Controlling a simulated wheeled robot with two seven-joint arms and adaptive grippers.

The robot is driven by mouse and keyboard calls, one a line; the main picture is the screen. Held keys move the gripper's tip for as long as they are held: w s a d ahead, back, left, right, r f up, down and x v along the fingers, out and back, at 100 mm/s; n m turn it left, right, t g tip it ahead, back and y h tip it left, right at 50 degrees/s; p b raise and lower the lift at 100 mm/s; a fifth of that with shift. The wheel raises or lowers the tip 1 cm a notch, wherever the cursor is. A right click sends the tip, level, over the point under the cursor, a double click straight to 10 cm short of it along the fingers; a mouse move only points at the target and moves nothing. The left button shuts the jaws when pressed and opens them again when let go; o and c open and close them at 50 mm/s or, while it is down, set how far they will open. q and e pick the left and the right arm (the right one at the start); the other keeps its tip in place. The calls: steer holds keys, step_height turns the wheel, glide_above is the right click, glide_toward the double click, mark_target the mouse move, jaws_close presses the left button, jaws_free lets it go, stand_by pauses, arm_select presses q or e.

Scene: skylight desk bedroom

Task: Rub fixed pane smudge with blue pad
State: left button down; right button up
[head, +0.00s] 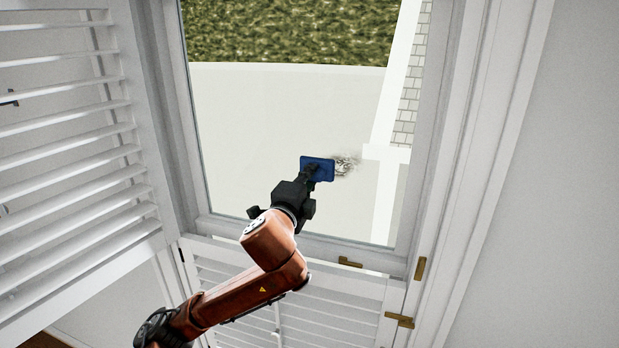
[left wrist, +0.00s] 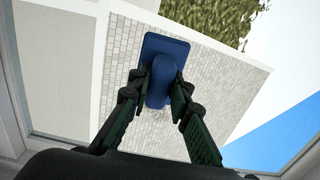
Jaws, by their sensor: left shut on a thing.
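The blue pad (head: 318,168) is a flat rectangle held up in front of the window pane (head: 270,120). It also shows in the left wrist view (left wrist: 166,48), with its blue handle between my fingers. My left gripper (head: 304,186) is shut on the blue pad. The grey smudge (head: 346,164) is a scribbled patch on the pane, just right of the pad in the head view. In the left wrist view, faint dark marks below the handle may be part of the smudge (left wrist: 158,113). I cannot tell whether the pad touches the glass. My right gripper is out of view.
A white louvred shutter (head: 70,160) stands open at the left. The white window frame (head: 430,130) borders the glass; a bare wall (head: 560,200) is at the right.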

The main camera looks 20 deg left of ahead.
arm_select(q)
steer(key=shift+w, duration=0.5)
steer(key=shift+w, duration=0.4)
steer(key=shift+d+p, duration=0.15)
steer(key=shift+p, duration=0.15)
